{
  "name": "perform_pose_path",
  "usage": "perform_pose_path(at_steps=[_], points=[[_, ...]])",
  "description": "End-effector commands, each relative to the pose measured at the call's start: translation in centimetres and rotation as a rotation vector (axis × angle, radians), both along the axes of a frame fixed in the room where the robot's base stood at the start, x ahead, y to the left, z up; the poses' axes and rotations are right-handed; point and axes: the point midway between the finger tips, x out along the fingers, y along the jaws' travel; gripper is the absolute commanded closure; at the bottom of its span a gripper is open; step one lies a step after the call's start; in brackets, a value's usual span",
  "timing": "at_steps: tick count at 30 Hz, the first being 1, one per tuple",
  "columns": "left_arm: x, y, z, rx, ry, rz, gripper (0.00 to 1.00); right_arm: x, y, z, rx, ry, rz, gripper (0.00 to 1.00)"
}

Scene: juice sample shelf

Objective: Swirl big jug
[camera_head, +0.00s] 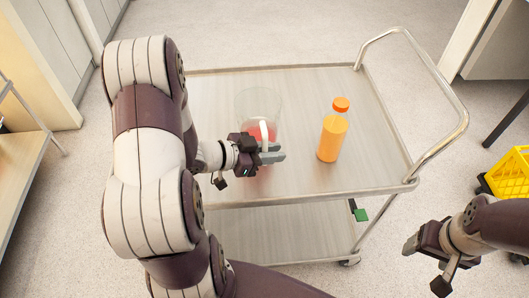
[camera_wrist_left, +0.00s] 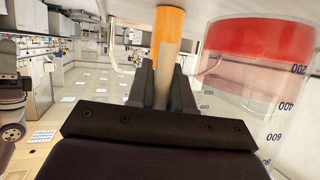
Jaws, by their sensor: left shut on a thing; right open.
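The big jug (camera_head: 258,100) is clear, with red liquid in its lower part, and looks upright over the left half of the cart top. It also shows at the right of the left wrist view (camera_wrist_left: 262,75), where the picture is upside down and a printed scale is visible. My left gripper (camera_head: 272,153) is shut on the jug's pale handle (camera_head: 263,130), and the fingers hide part of the jug. I cannot tell whether the jug's base touches the cart. My right gripper (camera_head: 424,258) is open and empty, off the cart at the lower right.
An orange juice bottle (camera_head: 332,135) with an orange cap stands on the metal cart (camera_head: 290,85), to the right of the jug. The cart has a raised rim and a tubular handle (camera_head: 445,85) at the right. A yellow crate (camera_head: 510,176) is at the right edge.

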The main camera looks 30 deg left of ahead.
Motion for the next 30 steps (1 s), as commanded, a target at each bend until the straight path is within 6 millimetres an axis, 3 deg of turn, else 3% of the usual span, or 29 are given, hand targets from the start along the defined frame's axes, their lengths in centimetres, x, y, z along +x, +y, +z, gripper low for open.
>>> perform_pose_path(at_steps=[6,12,17,27,30], points=[[-0.9,-4.8,3.2,0.003,-0.009,-0.008,1.0,0.0,0.0,0.6,0.0,0.0,0.0,0.29],[-1.6,-8.2,5.3,0.003,-0.009,-0.006,1.0,0.0,0.0,0.9,0.0,0.0,0.0,0.29],[-1.8,-9.2,6.6,0.002,-0.007,-0.001,1.0,0.0,0.0,1.8,0.0,0.0,0.0,0.29],[-1.9,-9.3,10.9,0.001,-0.005,0.0,1.0,0.0,0.0,6.2,0.0,0.0,0.0,0.29],[-1.9,-9.3,11.1,0.001,-0.005,0.0,1.0,0.0,0.0,6.4,0.0,0.0,0.0,0.29]])
